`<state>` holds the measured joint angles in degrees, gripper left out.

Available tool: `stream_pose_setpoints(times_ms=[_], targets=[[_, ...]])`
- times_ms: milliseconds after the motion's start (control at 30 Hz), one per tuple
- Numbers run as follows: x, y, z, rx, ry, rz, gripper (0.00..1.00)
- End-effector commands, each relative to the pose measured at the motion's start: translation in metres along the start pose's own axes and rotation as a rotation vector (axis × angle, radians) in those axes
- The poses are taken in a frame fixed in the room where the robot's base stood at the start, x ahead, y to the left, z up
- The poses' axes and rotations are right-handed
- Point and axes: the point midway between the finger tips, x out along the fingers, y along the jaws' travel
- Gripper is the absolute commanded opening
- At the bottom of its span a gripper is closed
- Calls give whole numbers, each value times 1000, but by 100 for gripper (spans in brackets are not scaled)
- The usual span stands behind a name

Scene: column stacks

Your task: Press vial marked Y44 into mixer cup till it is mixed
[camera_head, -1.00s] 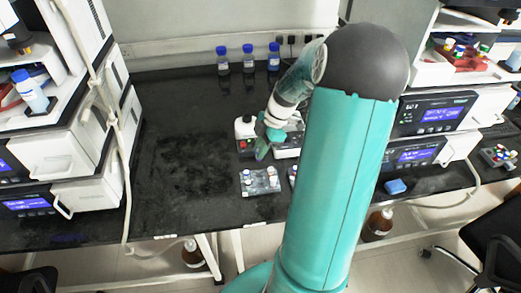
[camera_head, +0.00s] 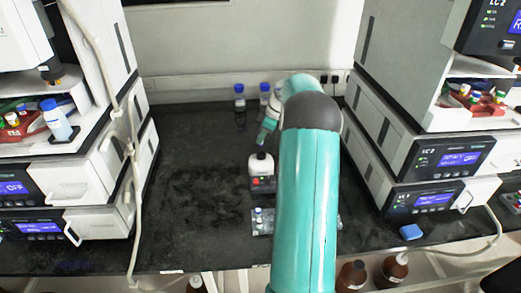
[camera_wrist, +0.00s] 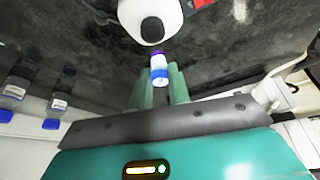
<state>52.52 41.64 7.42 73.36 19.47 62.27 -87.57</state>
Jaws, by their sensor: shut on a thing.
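My gripper (camera_wrist: 159,74) is shut on a small vial (camera_wrist: 159,66) with a blue cap, a white label and a purple lower part. Its marking is too small to read. The white mixer (camera_wrist: 143,12) has a round black cup (camera_wrist: 152,29) just beyond the vial's purple end. The vial looks close to the cup and lined up with it, but I cannot tell whether they touch. In the head view my gripper (camera_head: 263,142) is right above the mixer (camera_head: 261,170), with the vial mostly hidden.
A vial rack (camera_head: 263,225) stands in front of the mixer, partly hidden by my arm. Blue-capped bottles (camera_head: 239,96) stand at the back wall. Instrument stacks (camera_head: 95,195) flank the black bench, and a blue block (camera_head: 411,232) lies at right. The bench left of the mixer is clear.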

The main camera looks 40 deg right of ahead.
Motion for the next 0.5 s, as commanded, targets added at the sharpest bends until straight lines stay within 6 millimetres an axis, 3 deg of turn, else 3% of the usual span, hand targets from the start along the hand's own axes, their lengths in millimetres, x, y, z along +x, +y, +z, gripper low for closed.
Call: stream_pose_setpoints(times_ms=[200, 500], targets=[[1, 6, 5, 18, 0, 9, 2], [21, 5, 14, 19, 0, 7, 2]])
